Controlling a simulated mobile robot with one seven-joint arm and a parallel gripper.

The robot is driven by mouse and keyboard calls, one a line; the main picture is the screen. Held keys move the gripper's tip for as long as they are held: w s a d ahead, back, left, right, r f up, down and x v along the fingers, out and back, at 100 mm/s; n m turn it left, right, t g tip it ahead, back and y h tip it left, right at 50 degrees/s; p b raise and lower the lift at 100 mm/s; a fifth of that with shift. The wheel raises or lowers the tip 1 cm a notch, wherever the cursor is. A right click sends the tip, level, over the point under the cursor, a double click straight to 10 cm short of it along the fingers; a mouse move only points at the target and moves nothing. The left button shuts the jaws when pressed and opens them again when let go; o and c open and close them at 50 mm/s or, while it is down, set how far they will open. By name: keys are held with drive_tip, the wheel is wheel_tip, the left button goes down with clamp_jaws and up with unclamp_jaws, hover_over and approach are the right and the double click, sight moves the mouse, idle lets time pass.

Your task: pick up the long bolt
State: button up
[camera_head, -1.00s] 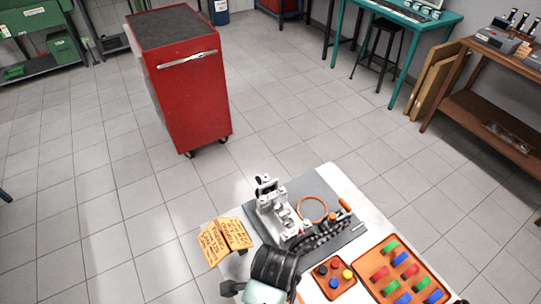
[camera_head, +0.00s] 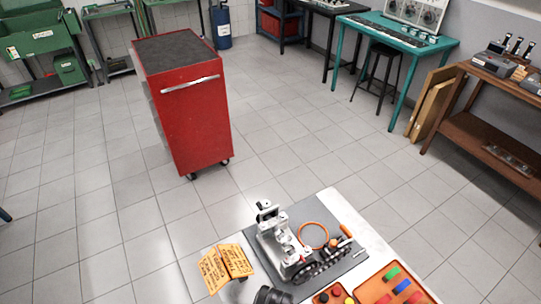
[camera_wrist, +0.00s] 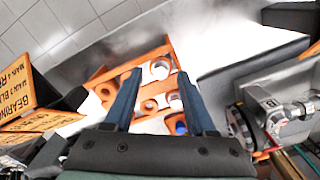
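A small, thin silver piece (camera_head: 359,253) lies on the dark grey mat (camera_head: 330,213), right of the metal engine block (camera_head: 274,235) in the head view. It looks like a bolt, but it is too small to be sure. I cannot make out a long bolt in the wrist view. My gripper (camera_wrist: 160,76) is open, its two dark blue fingers apart with nothing held between them. It points toward an orange compartment tray (camera_wrist: 98,78) holding white rings and a blue-topped piece. The engine block also shows in the wrist view (camera_wrist: 285,112), right of the fingers.
Orange folded signs (camera_head: 228,265) stand left of the mat. An orange ring (camera_head: 314,235) and an orange-handled tool (camera_head: 345,230) lie on it. Orange trays of coloured parts (camera_head: 385,290) are at the front. A red cabinet (camera_head: 190,115) stands behind, with open floor around it.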

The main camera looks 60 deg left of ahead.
clamp_jaws()
drive_tip(key=shift+r, duration=0.15)
wheel_tip(320, 180, up, 10)
drive_tip(key=b, duration=0.1)
idle(0.6)
drive_tip(key=shift+f, duration=0.2)
